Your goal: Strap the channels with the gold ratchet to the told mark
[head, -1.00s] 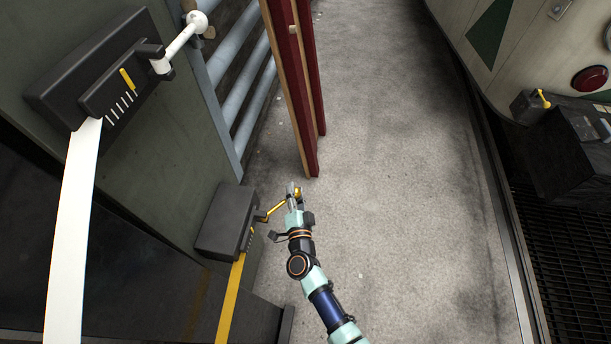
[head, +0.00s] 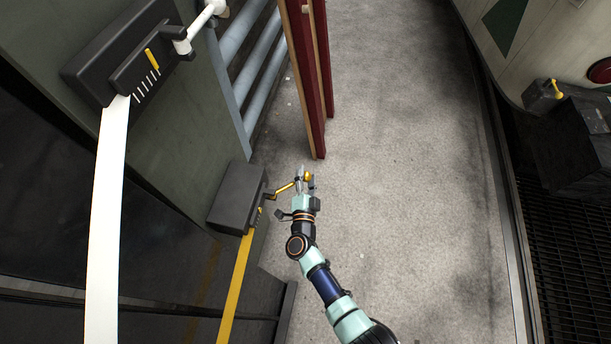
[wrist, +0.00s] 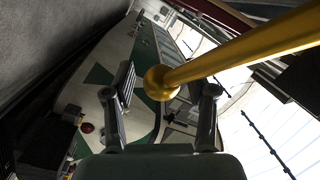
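The gold ratchet is a dark box (head: 236,196) low on the left wall, with a gold crank handle (head: 285,188) and a gold strap (head: 238,285) hanging below it. Its small pointer and scale show at its right edge, too small to read. My gripper (head: 306,177) is at the crank's outer end. In the wrist view the gold ball knob (wrist: 158,83) lies between my open fingers (wrist: 165,92), with gaps visible on both sides. Red channels with wood-coloured edges (head: 316,100) stand upright just beyond my gripper.
A second dark ratchet box (head: 115,60) with a white crank (head: 205,22), yellow pointer, white ticks and white strap (head: 108,220) is higher on the left. A dark box with a yellow lever (head: 557,88) stands at right beside a floor grating (head: 575,240). The concrete floor between is clear.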

